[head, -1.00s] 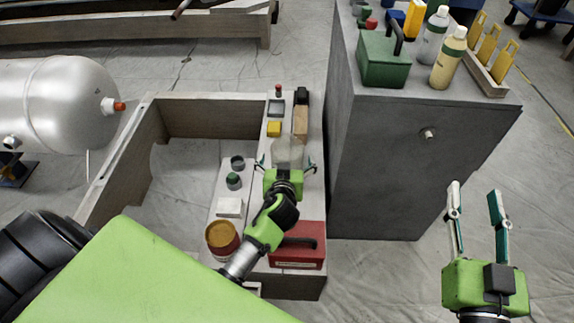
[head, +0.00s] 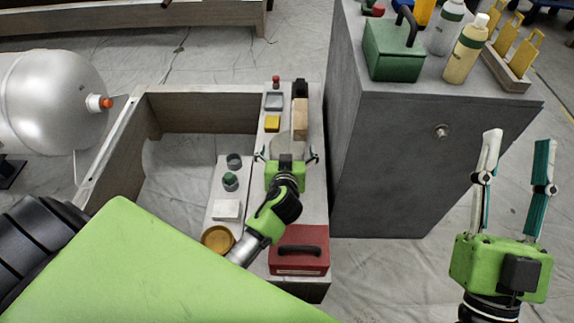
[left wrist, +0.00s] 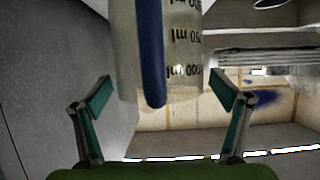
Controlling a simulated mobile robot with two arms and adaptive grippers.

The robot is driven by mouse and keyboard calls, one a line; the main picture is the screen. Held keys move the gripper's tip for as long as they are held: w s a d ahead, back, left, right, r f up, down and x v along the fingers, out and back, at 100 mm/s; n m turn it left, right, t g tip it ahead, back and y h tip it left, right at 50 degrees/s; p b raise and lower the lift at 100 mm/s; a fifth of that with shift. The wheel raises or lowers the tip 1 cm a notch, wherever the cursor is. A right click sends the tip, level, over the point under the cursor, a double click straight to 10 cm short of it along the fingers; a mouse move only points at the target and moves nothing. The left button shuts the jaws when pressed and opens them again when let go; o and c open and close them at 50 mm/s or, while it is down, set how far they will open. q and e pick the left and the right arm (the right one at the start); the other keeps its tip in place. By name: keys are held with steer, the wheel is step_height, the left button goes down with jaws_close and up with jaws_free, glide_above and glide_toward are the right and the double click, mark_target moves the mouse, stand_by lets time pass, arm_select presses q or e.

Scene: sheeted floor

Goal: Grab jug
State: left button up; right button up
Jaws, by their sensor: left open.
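The jug (left wrist: 182,75) is translucent, with ml markings and a blue handle (left wrist: 151,55) facing the left wrist camera. It fills the upper middle of that view, and its top is cut off. My left gripper (head: 287,154) is open over the light ledge in the head view. In the left wrist view its fingers (left wrist: 161,88) are spread either side of the jug's lower end, with no clear contact. In the head view the jug is mostly hidden by my left gripper. My right gripper (head: 518,145) is open and empty at the right.
A tall grey cabinet (head: 385,160) stands close right of my left gripper, bearing a green box (head: 393,55) and bottles. A red toolbox (head: 299,250) sits on the ledge near my left arm. A white tank (head: 50,95) is at left.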

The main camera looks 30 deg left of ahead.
arm_select(q)
steer(key=c, duration=1.7)
steer(key=shift+o, duration=0.2)
